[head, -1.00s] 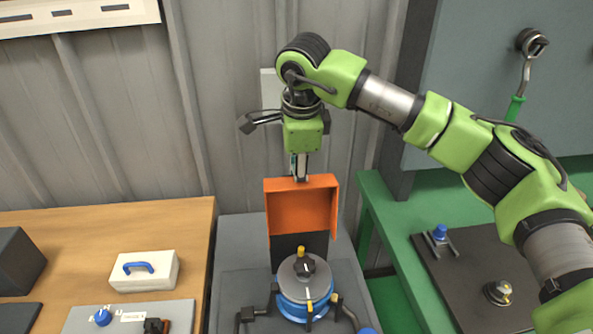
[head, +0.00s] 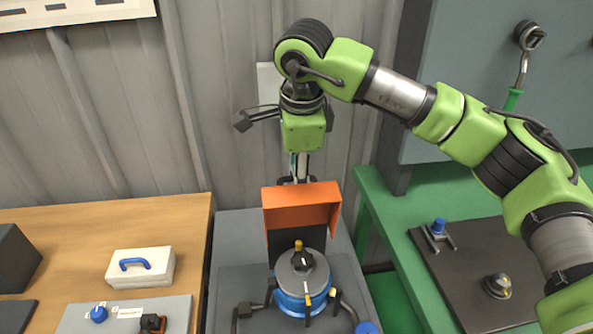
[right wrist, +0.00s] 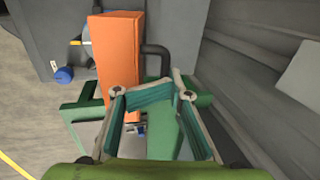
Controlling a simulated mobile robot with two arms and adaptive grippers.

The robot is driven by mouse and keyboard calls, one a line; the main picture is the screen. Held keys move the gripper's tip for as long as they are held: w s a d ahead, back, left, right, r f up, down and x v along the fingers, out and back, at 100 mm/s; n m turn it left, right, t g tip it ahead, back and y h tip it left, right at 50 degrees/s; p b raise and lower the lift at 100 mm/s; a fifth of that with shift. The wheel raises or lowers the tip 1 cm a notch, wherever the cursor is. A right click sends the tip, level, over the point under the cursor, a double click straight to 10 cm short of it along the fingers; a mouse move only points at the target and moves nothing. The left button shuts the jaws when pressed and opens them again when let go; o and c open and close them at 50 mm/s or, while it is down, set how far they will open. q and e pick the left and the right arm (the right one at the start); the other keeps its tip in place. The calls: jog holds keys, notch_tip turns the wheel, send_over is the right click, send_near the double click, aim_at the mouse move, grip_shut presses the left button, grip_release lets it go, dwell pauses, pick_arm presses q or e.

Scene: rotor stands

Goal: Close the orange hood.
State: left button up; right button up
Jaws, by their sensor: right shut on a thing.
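The orange hood (head: 302,207) stands open behind the round blue and grey rotor unit (head: 302,282), tilted forward over its back part. The hood also shows in the right wrist view (right wrist: 115,62), just left of the fingers. My left gripper is in neither view.
The grey stand (head: 237,248) carries the rotor unit. A wooden bench (head: 180,215) with a white box (head: 142,268) is at the left. A green bench (head: 395,225) with a dark plate (head: 465,270) is at the right. A grey corrugated wall (head: 130,120) stands close behind.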

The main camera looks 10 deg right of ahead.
jog(key=o, duration=0.8)
jog(key=shift+w, duration=0.1)
jog(key=shift+r, duration=0.15)
jog(key=p+v, duration=0.3)
jog(key=v, duration=0.3)
